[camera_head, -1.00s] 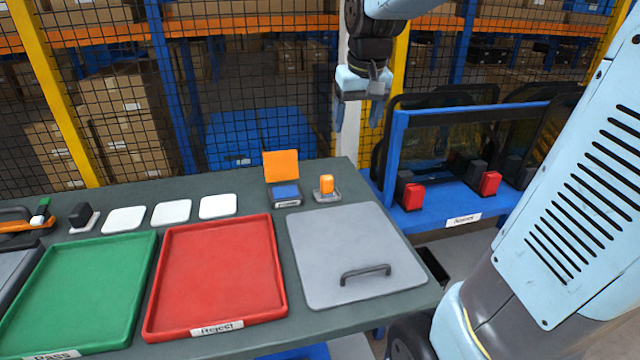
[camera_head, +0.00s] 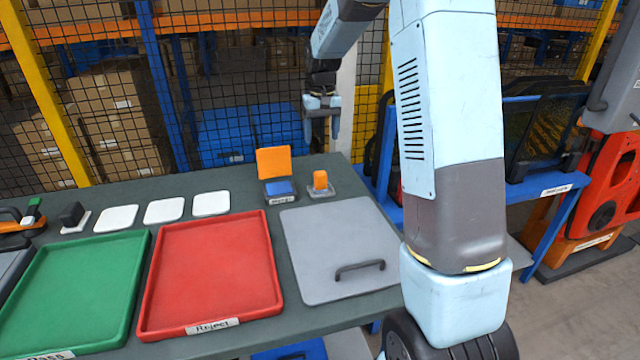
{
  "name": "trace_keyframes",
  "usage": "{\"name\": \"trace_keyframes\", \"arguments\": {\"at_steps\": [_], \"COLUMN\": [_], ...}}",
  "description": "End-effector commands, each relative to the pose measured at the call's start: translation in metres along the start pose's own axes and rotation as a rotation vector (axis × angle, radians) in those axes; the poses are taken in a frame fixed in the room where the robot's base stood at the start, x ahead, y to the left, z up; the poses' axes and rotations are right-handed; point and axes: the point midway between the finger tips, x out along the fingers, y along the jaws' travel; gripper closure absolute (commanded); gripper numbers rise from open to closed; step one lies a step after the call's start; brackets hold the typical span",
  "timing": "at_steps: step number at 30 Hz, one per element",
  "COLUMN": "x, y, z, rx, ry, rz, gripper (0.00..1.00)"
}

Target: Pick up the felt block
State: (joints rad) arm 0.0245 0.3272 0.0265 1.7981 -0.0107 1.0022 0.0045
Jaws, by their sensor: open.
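My gripper (camera_head: 321,128) is open and empty. It hangs fingers-down in front of the mesh fence, above the table's back edge. Below it, a small orange block (camera_head: 320,180) stands on a grey base. Just left of that are an upright orange panel (camera_head: 273,161) and a blue pad (camera_head: 279,188) in a labelled holder. A dark block (camera_head: 71,213) sits on a pale base at the table's left. I cannot tell from the picture which of these is the felt block. Nothing touches my gripper.
The table (camera_head: 110,191) holds a green tray (camera_head: 75,290), a red tray labelled Reject (camera_head: 210,270), both empty, and a grey lid with a handle (camera_head: 335,235). Three white pads (camera_head: 164,211) lie behind the trays. A blue rack (camera_head: 540,192) stands at the right.

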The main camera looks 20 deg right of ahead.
Motion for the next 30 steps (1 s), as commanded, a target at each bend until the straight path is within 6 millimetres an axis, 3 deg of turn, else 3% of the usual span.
{"name": "trace_keyframes", "arguments": {"at_steps": [8, 19, 30], "x": [0.023, 0.083, 0.111], "y": [0.0, 0.001, 0.0], "z": [-0.009, -0.008, -0.007], "rx": [0.001, 0.001, 0.001], "ry": [-0.018, -0.017, -0.016], "rz": [-0.001, -0.001, -0.001], "gripper": [0.28, 0.28, 0.28]}}
